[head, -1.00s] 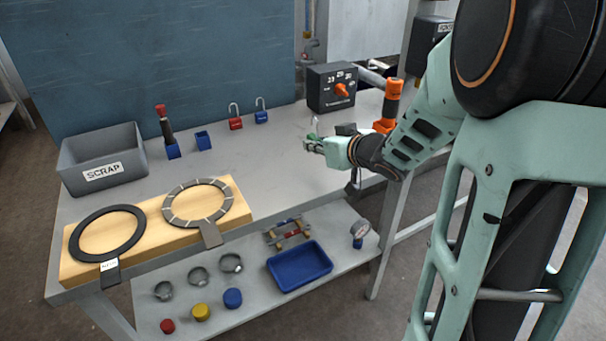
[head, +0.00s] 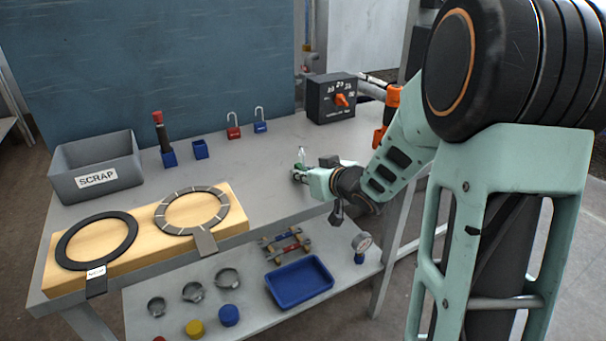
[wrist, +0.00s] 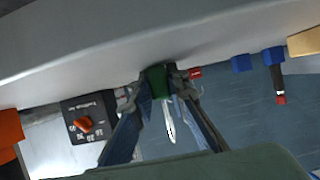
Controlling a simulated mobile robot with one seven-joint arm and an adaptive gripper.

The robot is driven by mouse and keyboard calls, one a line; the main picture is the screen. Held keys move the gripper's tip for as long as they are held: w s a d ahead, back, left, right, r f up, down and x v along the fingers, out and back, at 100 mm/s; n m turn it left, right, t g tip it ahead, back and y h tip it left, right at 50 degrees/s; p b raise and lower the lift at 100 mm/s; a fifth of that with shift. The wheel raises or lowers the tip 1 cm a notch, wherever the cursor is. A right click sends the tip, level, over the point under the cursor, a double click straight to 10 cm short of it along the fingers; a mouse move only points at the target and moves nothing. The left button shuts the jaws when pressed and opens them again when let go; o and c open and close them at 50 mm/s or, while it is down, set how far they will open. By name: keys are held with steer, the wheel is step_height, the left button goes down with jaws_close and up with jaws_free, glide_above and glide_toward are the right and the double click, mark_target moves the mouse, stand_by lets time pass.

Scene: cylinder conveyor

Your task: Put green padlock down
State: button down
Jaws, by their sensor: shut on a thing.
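My gripper (head: 298,174) is shut on the green padlock, low over the right part of the grey bench top (head: 262,165). In the wrist view, the two fingers (wrist: 160,88) grip the green body (wrist: 157,80) from both sides. The padlock's silver shackle (wrist: 169,122) points away from the bench surface. In the head view, the padlock (head: 301,155) is small, with its shackle upward. Its body is close to the bench top; I cannot tell whether it touches.
A red padlock (head: 233,132) and a blue padlock (head: 260,127) stand at the back. A black dial box (head: 331,98) is behind my gripper. Left are a grey scrap bin (head: 97,179) and a wooden board (head: 235,216) with rings. Bench top between board and gripper is clear.

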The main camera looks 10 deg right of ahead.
steer(key=shift+s+f+b, duration=0.2)
steer(key=shift+f+b, duration=0.1)
steer(key=shift+f, duration=0.3)
steer(key=c, duration=1.9)
jaws_free()
steer(key=shift+f, duration=0.25)
steer(key=shift+r, duration=0.25)
steer(key=p+v, duration=0.1)
steer(key=v, duration=0.2)
steer(key=p+v, duration=0.2)
steer(key=v, duration=0.2)
steer(key=r+p+v, duration=0.1)
steer(key=v, duration=0.3)
steer(key=shift+w+r+p, duration=0.1)
steer(key=shift+r+p, duration=0.15)
steer(key=shift+p, duration=0.1)
steer(key=shift+s+d+r, duration=0.1)
steer(key=shift+s+d, duration=0.05)
steer(key=shift+s, duration=0.25)
